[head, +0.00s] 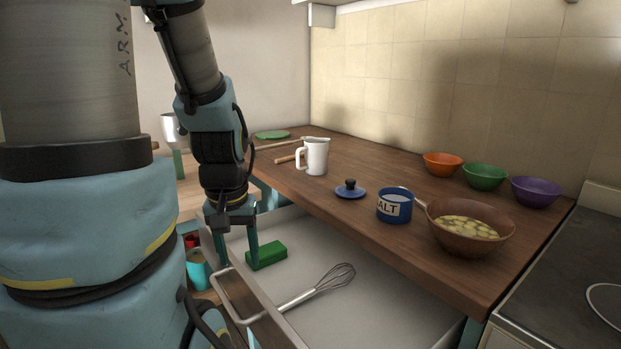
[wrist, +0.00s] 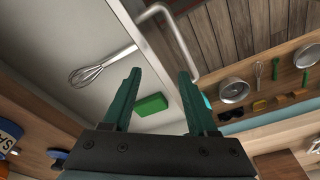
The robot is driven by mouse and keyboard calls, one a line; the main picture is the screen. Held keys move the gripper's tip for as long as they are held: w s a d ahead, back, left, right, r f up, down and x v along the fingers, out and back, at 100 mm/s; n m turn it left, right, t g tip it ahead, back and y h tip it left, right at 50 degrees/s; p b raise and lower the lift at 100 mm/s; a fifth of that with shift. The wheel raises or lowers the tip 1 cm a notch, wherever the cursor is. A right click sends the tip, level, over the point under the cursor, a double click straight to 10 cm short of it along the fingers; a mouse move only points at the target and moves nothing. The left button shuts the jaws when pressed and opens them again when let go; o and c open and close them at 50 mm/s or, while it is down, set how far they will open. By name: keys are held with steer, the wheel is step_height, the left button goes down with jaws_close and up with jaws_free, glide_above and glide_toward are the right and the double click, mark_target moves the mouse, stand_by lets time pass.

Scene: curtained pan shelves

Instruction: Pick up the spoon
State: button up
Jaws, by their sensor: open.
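My gripper (head: 239,257) is open and empty, pointing down at the left end of an open white drawer (head: 375,312), near the green block. In the wrist view its two fingers (wrist: 160,75) stand apart over the drawer's edge. I cannot pick out the spoon for certain.
The drawer holds a whisk (head: 320,290) and a green block (head: 266,255); its bar handle (head: 236,297) juts out. The counter (head: 345,160) carries a white mug (head: 316,157), blue lid (head: 350,190), brown bowl (head: 470,227) and three small bowls (head: 485,176). A stove (head: 560,295) adjoins it.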

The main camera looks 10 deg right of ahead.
steer(key=w+d+r+n+b, duration=0.2)
steer(key=w+d+r+b, duration=0.15)
steer(key=w+d, duration=1.45)
steer(key=shift+n+t+y, duration=0.5)
steer(key=shift+t, duration=0.2)
steer(key=d+r, duration=0.1)
steer(key=d, duration=0.4)
steer(key=d+r, duration=0.1)
steer(key=d, duration=0.4)
steer(key=d+r, duration=0.1)
steer(key=d, duration=0.5)
steer(key=shift+w+d+r, duration=0.1)
steer(key=shift+w+r, duration=0.1)
steer(key=shift+r, duration=0.15)
steer(key=t+b, duration=0.1)
glide_toward(421, 200)
steer(key=r, duration=0.2)
steer(key=x, duration=0.4)
steer(key=shift+s+f+p, duration=0.25)
steer(key=shift+f+p, duration=0.15)
steer(key=shift+f, duration=0.05)
steer(key=shift+t, duration=0.3)
steer(key=shift+p+x, duration=0.9)
steer(key=shift+x, duration=1.9)
steer(key=shift+w, duration=0.1)
jaws_close()
